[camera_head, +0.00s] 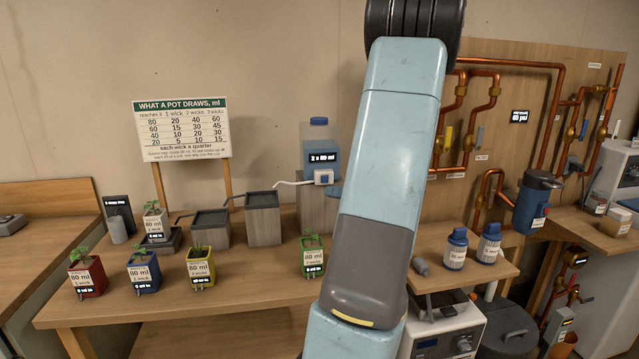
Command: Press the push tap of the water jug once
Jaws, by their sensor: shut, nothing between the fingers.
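The water jug (318,131) is clear blue with a blue cap and stands on a grey block, left of my arm. Its display reads "2 x 80 ml". My arm crosses the picture from top to bottom, just right of the jug. I do not see my gripper's fingers. A small blue-grey piece (335,191) shows between the tap and my arm; I cannot tell what it belongs to.
Grey troughs (262,221) stand left of the jug. Several potted plants, including a red pot (87,276) and a green pot (312,258), line the bench. A sign (181,128) stands behind. Blue bottles (456,248) and copper pipes (505,64) are on the right.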

